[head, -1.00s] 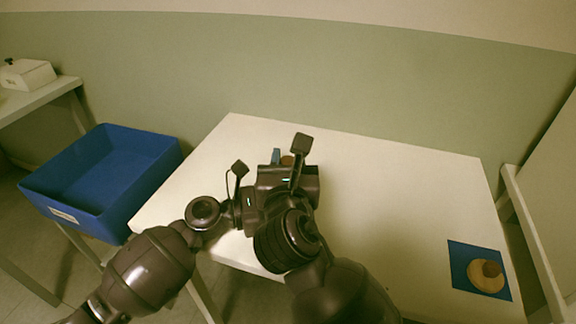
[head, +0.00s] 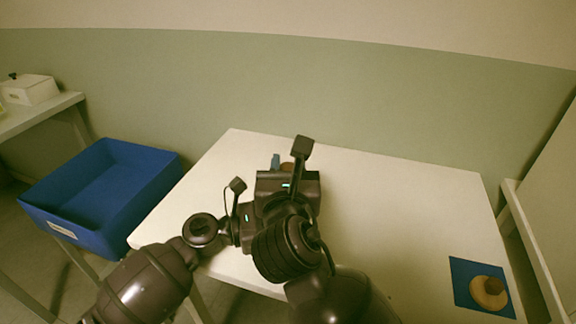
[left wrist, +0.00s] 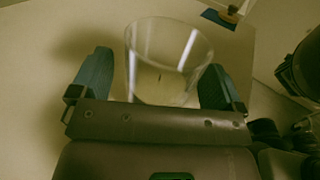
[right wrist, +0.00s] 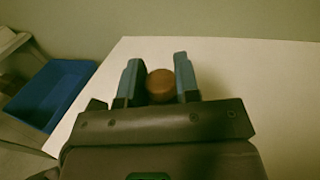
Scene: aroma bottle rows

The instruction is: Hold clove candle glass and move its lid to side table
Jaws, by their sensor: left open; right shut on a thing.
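In the head view that brown piece (head: 287,167) is mostly behind my right gripper. A pale round wooden disc with a brown knob (head: 489,291) lies on a blue mat (head: 464,271) at the table's right front.
The white table (head: 400,195) is clear between my arms and the mat. A blue crate (head: 70,227) stands to its left. Another white table (head: 45,113) at far left bears a white box (head: 30,92). A pale rail (head: 530,240) stands at the right.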

